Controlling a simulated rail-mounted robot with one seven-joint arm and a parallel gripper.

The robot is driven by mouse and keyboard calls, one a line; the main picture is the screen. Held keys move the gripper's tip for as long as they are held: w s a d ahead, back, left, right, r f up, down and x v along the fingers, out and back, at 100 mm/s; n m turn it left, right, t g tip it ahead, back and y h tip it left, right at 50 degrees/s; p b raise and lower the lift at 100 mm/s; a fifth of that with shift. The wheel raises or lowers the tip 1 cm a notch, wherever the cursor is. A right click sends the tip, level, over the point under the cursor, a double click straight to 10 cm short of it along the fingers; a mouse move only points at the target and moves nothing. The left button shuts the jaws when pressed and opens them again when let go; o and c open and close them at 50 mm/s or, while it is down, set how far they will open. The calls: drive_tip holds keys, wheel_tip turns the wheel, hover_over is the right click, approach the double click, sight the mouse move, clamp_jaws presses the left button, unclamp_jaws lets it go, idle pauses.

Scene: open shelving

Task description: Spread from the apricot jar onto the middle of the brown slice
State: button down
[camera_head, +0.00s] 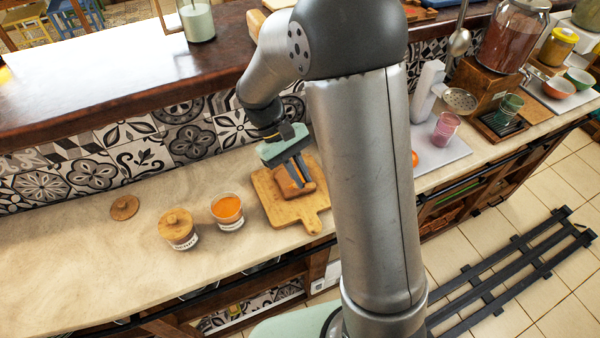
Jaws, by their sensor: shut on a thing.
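The open glass jar (227,210) holds orange apricot spread and has a pale label; it stands on the counter left of the wooden board (306,218). The brown slice (291,190) lies on that board, partly hidden by my gripper. My gripper (300,178) points down over the slice, shut on a thin tool too small and covered to make out well. A small orange-brown patch shows beside the fingers; I cannot tell whether it is spread. Whether the tool touches the slice is also unclear.
A second jar with a wooden lid (176,226) stands left of the open jar. A loose wooden lid (125,207) lies farther left. The tiled wall and raised ledge (90,90) run behind. My arm hides the counter right of the board. The left counter is clear.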

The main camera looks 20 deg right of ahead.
drive_tip(key=shift+f+b, duration=0.4)
drive_tip(key=shift+f, duration=0.3)
drive_tip(key=shift+w, duration=0.1)
drive_tip(key=shift+w, duration=0.7)
drive_tip(key=shift+s, duration=0.85)
drive_tip(key=shift+w, duration=0.2)
drive_tip(key=shift+w+f+p, duration=0.1)
drive_tip(key=shift+w+p, duration=0.25)
drive_tip(key=shift+w, duration=0.3)
